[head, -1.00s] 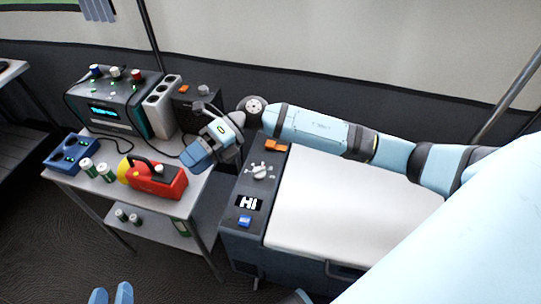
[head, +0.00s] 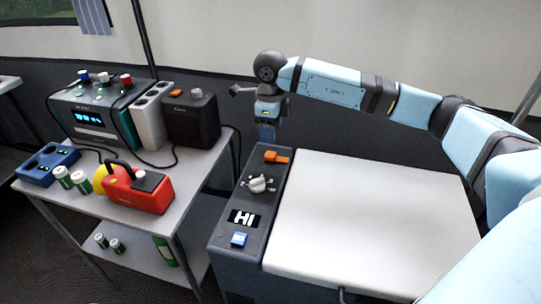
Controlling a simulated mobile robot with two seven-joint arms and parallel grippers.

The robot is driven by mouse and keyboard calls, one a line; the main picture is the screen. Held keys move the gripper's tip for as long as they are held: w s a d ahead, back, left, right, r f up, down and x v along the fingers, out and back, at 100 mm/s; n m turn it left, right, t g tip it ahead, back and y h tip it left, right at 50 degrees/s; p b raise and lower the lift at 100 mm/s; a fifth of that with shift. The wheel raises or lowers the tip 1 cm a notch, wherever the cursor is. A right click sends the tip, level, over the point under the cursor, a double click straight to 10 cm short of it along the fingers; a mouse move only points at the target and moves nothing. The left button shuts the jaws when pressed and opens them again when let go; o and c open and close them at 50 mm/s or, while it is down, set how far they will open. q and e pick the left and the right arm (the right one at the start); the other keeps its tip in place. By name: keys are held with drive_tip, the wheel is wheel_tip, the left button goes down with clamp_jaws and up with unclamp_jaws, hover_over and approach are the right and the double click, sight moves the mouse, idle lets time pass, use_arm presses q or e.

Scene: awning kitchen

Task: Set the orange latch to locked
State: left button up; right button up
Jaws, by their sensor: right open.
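The orange latch (head: 277,156) sits at the far end of the dark control panel on the left side of the white-lidded cooler (head: 370,210). My right gripper (head: 267,136) points down just beyond and above the latch, apart from it as far as I can see. Its fingers are blue and seen almost edge-on, with nothing visible between them. My left gripper is not in this view.
A cart (head: 192,182) to the left holds a red and yellow device (head: 140,192), a black box (head: 192,120), batteries and a power unit (head: 93,120).

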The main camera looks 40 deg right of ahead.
sight(270, 154)
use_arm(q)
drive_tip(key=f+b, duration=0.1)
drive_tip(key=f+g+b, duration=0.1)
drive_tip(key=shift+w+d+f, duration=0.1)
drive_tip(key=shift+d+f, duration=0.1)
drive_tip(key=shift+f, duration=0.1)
use_arm(e)
wheel_tip(270, 154, down, 8)
drive_tip(key=shift+f, duration=0.1)
drive_tip(key=shift+c, duration=0.2)
